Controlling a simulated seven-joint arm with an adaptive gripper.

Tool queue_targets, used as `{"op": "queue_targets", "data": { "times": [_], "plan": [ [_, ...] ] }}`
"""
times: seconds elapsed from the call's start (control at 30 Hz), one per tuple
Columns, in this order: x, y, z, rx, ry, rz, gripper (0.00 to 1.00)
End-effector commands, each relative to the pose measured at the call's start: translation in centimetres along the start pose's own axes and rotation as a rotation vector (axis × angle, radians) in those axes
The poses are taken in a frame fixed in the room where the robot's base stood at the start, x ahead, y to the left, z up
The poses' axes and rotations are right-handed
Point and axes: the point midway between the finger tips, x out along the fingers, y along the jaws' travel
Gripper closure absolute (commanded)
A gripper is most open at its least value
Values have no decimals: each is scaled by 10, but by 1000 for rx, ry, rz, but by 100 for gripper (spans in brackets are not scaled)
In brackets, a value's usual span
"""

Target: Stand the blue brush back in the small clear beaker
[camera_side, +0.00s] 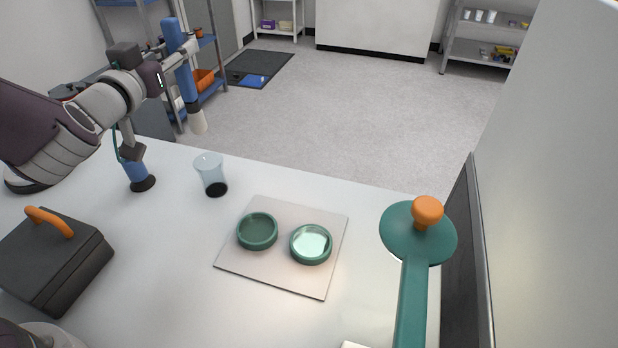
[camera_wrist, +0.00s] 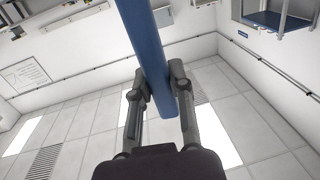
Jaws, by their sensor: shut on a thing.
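The blue brush (camera_side: 184,70) is held in the air at the upper left of the side view, nearly upright with a slight tilt. Its dark collar and pale tip (camera_side: 198,123) point down. My gripper (camera_side: 188,52) is shut on the upper part of its blue handle. In the wrist view, the handle (camera_wrist: 147,40) runs between the two fingers of my gripper (camera_wrist: 160,80). The small clear beaker (camera_side: 209,168) stands upright on the table and looks empty, with a dark disc at its bottom. In the side view the brush tip appears above and slightly left of the beaker rim, apart from it.
A blue-and-dark upright device (camera_side: 135,170) stands left of the beaker. A dark case (camera_side: 52,262) with an orange handle is at the left. Two green rings (camera_side: 257,232) (camera_side: 311,258) lie on a pale mat (camera_side: 262,279). A green arm with an orange knob (camera_side: 427,211) is at the right.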

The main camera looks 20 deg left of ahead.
Motion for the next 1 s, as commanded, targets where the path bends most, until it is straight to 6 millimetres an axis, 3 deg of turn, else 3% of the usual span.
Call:
{"op": "queue_targets", "data": {
  "times": [0.17, 0.7, 1.0],
  "plan": [
    [1, -3, 13, 6, -5, -8, 100],
    [1, -2, 82, 5, -4, -4, 100],
    [1, -2, 99, 1, -1, -3, 100]
  ]
}}
